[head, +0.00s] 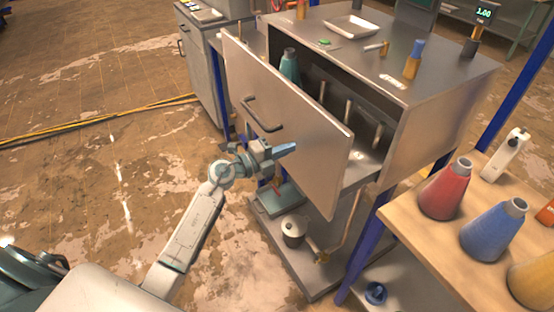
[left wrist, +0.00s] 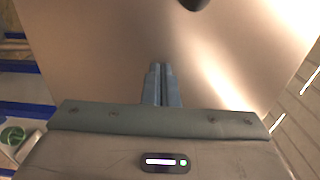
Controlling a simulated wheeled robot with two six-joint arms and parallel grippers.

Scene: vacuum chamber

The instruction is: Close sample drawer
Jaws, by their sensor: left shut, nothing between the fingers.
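The sample drawer (head: 300,150) stands pulled out from the front of a grey metal cabinet (head: 440,105). Its broad metal front panel carries a dark bar handle (head: 262,117). A teal bottle (head: 290,64) and several upright rods show inside behind the panel. My left gripper (head: 287,150) is shut and empty, in front of the panel and below and right of the handle. In the left wrist view its closed fingers (left wrist: 162,85) point at the panel (left wrist: 110,45); I cannot tell whether they touch it. My right gripper is not in view.
A lower shelf (head: 290,270) with a small metal pot (head: 294,231) sits below the drawer. The floor at left is mostly clear, with a yellow cable (head: 100,122).

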